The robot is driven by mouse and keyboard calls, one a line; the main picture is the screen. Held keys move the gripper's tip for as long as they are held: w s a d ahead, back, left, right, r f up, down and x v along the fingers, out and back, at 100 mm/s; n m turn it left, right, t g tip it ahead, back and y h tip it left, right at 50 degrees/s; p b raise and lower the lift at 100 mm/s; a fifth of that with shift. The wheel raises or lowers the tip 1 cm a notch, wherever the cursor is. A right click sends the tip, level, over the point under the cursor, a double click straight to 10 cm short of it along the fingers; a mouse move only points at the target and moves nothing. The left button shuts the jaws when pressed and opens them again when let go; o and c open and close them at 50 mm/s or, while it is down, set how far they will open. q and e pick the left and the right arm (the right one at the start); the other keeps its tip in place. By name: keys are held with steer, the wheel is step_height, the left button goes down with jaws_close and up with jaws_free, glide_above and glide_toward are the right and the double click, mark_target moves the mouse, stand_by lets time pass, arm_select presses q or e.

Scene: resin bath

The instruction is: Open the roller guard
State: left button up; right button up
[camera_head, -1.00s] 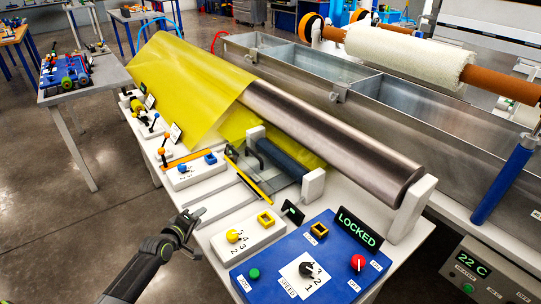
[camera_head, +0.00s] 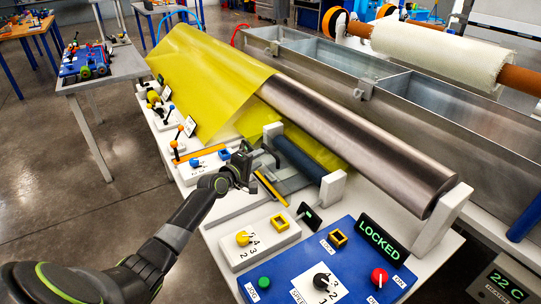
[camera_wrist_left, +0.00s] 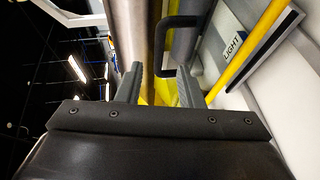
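A yellow bar (camera_head: 271,188) lies by the roller and also shows in the wrist view (camera_wrist_left: 250,45). Which part is the roller guard is not clear, and the gripper hides some of this area. My right gripper is out of view.
A yellow sheet (camera_head: 200,75) slopes beside a large metal roller (camera_head: 360,140). The blue control panel (camera_head: 285,270) carries knobs and a display (camera_head: 381,240) reading LOCKED. Switch blocks line the table's near edge. A metal bath (camera_head: 440,125) stands behind.

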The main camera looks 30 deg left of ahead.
mark_target(269, 152)
arm_select(q)
steer(key=b+x, duration=0.2)
steer(key=x, duration=0.4)
steer(key=shift+w+f+b, duration=0.15)
steer(key=shift+w+b, duration=0.05)
steer(key=shift+b, duration=0.1)
steer(key=shift+b+x, duration=0.3)
steer(key=shift+x, duration=0.45)
steer(key=shift+c, duration=0.4)
jaws_close()
